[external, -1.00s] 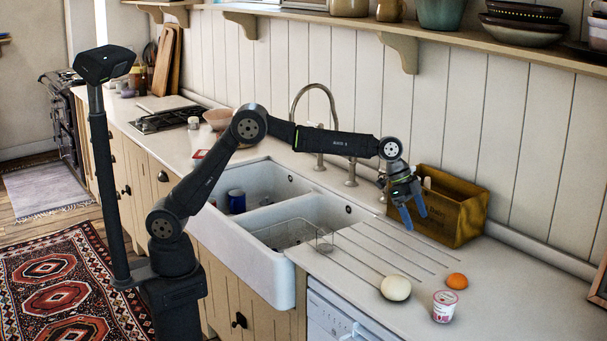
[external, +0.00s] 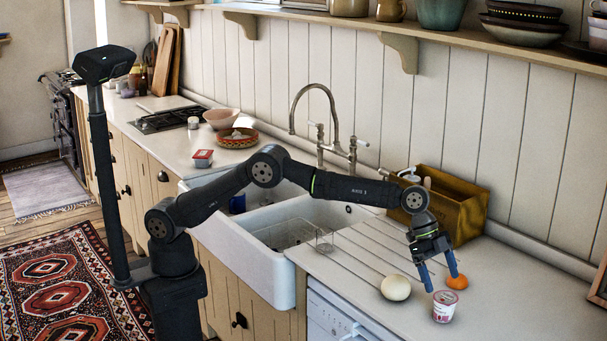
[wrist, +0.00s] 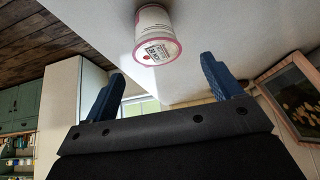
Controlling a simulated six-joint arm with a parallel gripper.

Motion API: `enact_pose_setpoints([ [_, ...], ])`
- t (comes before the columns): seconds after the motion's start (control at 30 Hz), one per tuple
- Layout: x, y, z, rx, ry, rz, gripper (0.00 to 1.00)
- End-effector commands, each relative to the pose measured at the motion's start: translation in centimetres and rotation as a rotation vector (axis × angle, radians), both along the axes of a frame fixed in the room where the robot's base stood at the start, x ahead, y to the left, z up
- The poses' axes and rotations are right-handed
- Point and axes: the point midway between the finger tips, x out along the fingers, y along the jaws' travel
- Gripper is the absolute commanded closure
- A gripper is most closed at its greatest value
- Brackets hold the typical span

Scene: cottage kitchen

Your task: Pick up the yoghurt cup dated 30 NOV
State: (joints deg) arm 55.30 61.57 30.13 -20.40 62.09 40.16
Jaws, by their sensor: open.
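A white and pink yoghurt cup (external: 445,307) stands upright on the worktop right of the sink.
A pale round object (external: 396,288) sits left of the near cup. An orange (external: 458,283) lies just behind it, close to my right finger. A wooden crate (external: 462,222) stands at the wall. The double sink (external: 284,292) is to the left. Worktop to the right is clear.

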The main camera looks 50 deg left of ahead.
Motion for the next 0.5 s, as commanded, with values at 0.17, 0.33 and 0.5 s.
enact_pose_setpoints([
  [0.17, 0.0, -0.8, -1.1, 0.000, 0.000, 0.000, 0.16],
  [0.33, -0.2, -1.2, -2.1, 0.000, 0.000, 0.000, 0.16],
  [0.5, -0.4, -2.3, -4.4, 0.001, 0.001, -0.001, 0.16],
])
